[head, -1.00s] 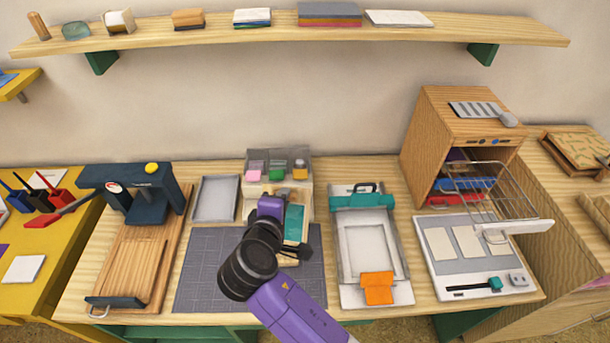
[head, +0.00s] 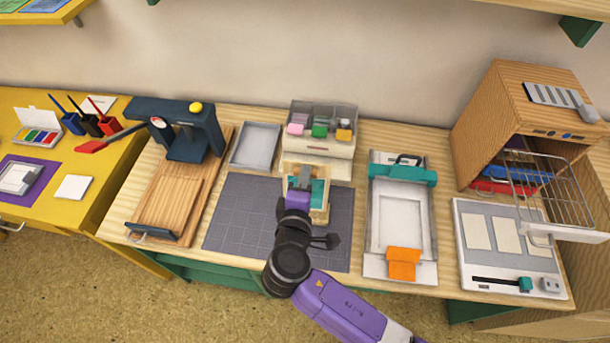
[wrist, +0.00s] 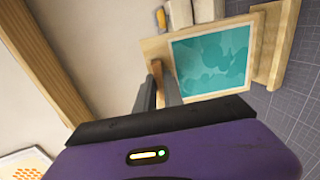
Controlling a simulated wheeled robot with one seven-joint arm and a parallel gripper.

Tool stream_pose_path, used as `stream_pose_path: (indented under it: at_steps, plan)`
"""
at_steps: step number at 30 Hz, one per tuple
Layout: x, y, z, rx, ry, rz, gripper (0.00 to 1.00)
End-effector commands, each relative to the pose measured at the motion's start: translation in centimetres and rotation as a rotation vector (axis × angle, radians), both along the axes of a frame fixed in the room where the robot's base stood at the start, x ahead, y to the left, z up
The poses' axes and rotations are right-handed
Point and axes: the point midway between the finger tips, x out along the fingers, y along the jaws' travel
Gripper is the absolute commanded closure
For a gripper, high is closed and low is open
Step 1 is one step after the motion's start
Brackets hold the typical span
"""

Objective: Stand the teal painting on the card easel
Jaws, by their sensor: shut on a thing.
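The teal painting (wrist: 211,60) has a pale border and lies flat-on against the tan wooden card easel (wrist: 270,42) in the wrist view. Its far edge is close to the easel's ledge bar. In the head view the painting (head: 319,194) shows partly behind my gripper (head: 303,180), on the easel (head: 320,214) at the upper right of the grey mat. My gripper (wrist: 159,92) is shut at the painting's near edge, with a thin brown edge between its fingers. I cannot tell whether the painting fully rests on the ledge.
A drawer box (head: 318,150) with coloured pads stands just behind the easel. A grey tray (head: 255,146) and a dark press (head: 185,140) are left, a teal-clamped frame (head: 400,240) right. The grey mat (head: 235,225) is clear left of the easel.

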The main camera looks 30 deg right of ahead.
Motion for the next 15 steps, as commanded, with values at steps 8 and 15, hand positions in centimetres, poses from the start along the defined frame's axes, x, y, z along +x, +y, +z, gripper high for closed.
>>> stream_pose_path:
  at_steps: [8, 15]
  plan:
    - [0.4, -0.4, -1.8, 0.0, 0.0, -0.002, 1.0]
    - [0.8, -0.6, -3.1, 0.0, 0.0, -0.002, 1.0]
